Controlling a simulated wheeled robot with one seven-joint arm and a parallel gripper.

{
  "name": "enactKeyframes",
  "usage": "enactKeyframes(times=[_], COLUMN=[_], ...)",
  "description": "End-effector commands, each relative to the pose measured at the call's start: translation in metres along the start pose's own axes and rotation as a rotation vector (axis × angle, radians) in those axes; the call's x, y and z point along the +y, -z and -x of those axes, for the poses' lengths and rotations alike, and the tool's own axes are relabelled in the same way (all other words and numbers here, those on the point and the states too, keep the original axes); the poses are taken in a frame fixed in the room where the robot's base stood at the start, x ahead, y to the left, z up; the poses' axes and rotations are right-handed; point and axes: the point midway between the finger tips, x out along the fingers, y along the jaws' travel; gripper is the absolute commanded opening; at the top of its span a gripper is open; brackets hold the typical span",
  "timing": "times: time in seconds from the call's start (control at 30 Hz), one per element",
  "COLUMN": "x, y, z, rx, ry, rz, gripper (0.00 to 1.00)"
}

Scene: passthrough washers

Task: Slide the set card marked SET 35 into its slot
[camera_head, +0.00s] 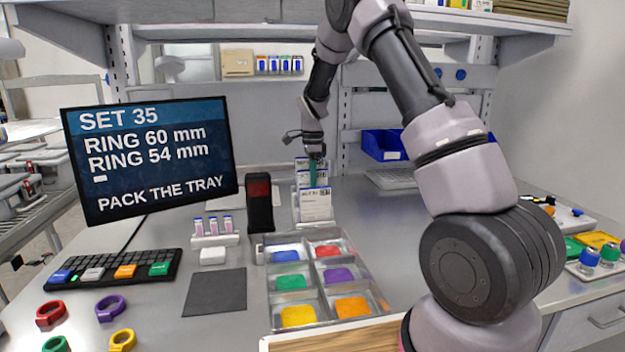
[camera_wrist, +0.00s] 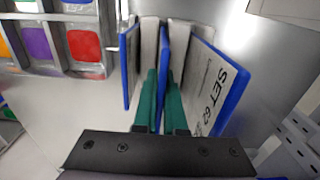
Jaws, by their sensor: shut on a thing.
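My gripper (camera_head: 313,172) is at the card rack behind the compartment tray. In the wrist view its green fingers (camera_wrist: 162,98) are shut on a thin blue-edged card (camera_wrist: 163,65), the middle one of three. The held card's marking is hidden, so I cannot tell if it is SET 35. A second blue-edged card (camera_wrist: 128,65) stands on its left. A third (camera_wrist: 213,85) on its right reads SET and a number that looks like 62. In the head view the front card (camera_head: 316,203) stands upright in the pale rack (camera_head: 312,224). The held card stands between pale dividers (camera_wrist: 150,40).
A screen (camera_head: 150,155) at the left reads SET 35, RING 60 mm, RING 54 mm. A dark red-topped device (camera_head: 260,202) stands just left of the rack. The tray (camera_head: 318,262) with coloured compartments lies in front. A blue bin (camera_head: 383,145) stands behind right.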

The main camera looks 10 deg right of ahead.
Motion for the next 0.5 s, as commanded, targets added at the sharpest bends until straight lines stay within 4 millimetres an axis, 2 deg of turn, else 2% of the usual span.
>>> enactKeyframes(times=[0.37, 0.4, 0.43, 0.47, 0.5], x=[-0.0001, -0.0001, -0.0001, -0.0001, -0.0001], y=[0.0000, 0.0000, 0.0000, 0.0000, 0.0000], z=[-0.0022, -0.0022, -0.0022, -0.0022, -0.0022], rx=[0.000, 0.000, 0.000, 0.000, 0.000], ry=[0.001, 0.001, 0.001, 0.001, 0.001], rz=[0.000, 0.000, 0.000, 0.000, 0.000], gripper=[0.00, 0.23, 0.35, 0.43, 0.43])
